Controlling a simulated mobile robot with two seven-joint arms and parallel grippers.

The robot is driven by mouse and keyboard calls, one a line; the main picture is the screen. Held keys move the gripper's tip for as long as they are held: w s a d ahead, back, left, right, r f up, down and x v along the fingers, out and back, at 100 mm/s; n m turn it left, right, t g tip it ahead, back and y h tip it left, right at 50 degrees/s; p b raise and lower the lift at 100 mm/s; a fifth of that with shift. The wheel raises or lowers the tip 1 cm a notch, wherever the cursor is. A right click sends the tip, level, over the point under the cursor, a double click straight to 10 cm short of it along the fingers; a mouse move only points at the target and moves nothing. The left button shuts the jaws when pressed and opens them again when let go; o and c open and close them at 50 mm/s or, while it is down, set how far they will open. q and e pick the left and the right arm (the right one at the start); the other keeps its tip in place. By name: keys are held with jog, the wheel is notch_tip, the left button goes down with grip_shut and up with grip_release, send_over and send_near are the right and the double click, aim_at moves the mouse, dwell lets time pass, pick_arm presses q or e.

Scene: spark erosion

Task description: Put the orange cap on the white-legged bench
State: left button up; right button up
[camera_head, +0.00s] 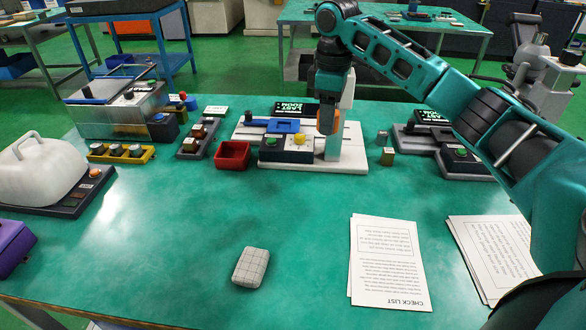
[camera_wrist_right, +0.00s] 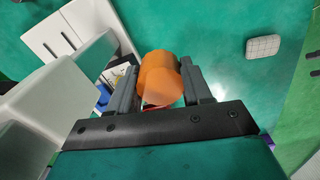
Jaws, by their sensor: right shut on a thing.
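My right gripper (camera_head: 328,108) points down over the white-based machine (camera_head: 345,163) on the near green table. It is shut on the orange cap (camera_head: 327,121), which sits beside the machine's pale upright post. In the right wrist view the orange cap (camera_wrist_right: 158,78) is between the two dark fingers of the right gripper (camera_wrist_right: 162,88). I cannot tell whether the cap touches the machine. A green-topped bench with pale legs (camera_head: 400,24) stands at the back centre; I cannot tell whether it is the white-legged bench. My left gripper is not in view.
A red tray (camera_head: 232,156), a row of buttons (camera_head: 122,153) and a white-covered unit (camera_head: 42,168) stand on the left. A second machine (camera_head: 455,158) is on the right. A tiled block (camera_head: 251,267) and checklist sheets (camera_head: 388,262) lie in front. The centre-left tabletop is clear.

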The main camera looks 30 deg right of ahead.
jog(key=b, duration=0.2)
send_near(323, 193)
jog(key=shift+f, duration=0.5)
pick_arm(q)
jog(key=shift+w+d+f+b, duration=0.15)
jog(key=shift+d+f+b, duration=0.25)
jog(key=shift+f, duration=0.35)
pick_arm(e)
jog(key=shift+f, duration=2.7)
jog(key=shift+f, duration=0.1)
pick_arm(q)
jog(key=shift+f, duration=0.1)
pick_arm(e)
jog(key=o, duration=1)
